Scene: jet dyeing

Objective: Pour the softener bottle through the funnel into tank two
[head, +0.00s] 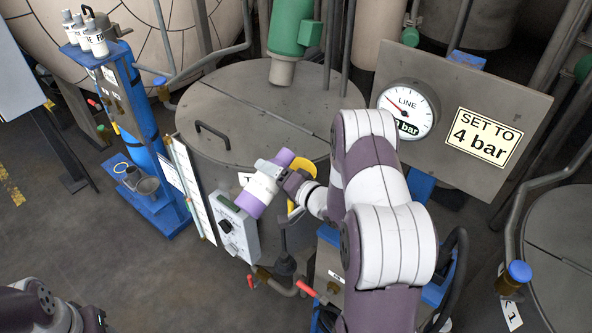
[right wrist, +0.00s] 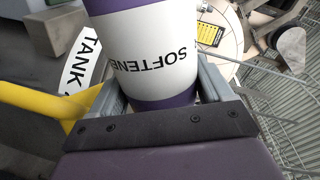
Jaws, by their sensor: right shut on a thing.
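The softener bottle (head: 263,187) is purple with a white label and lies at a slant in the head view, in front of the big grey tank. My right gripper (head: 281,177) is shut on its side. In the right wrist view the bottle (right wrist: 150,45) fills the space between the fingers (right wrist: 168,97), with its lettering upside down. A white TANK sign (right wrist: 84,58) shows beside it, its number hidden. A yellow part (head: 304,162) is behind my right gripper; I cannot tell if it is the funnel. Only part of my left arm shows, without its gripper.
A grey control box (head: 236,232) with a knob sits just below the bottle. A gauge panel (head: 470,112) reading SET TO 4 bar stands to the right. A blue stand (head: 160,190) with bottles on top is at the left. Open floor lies at lower left.

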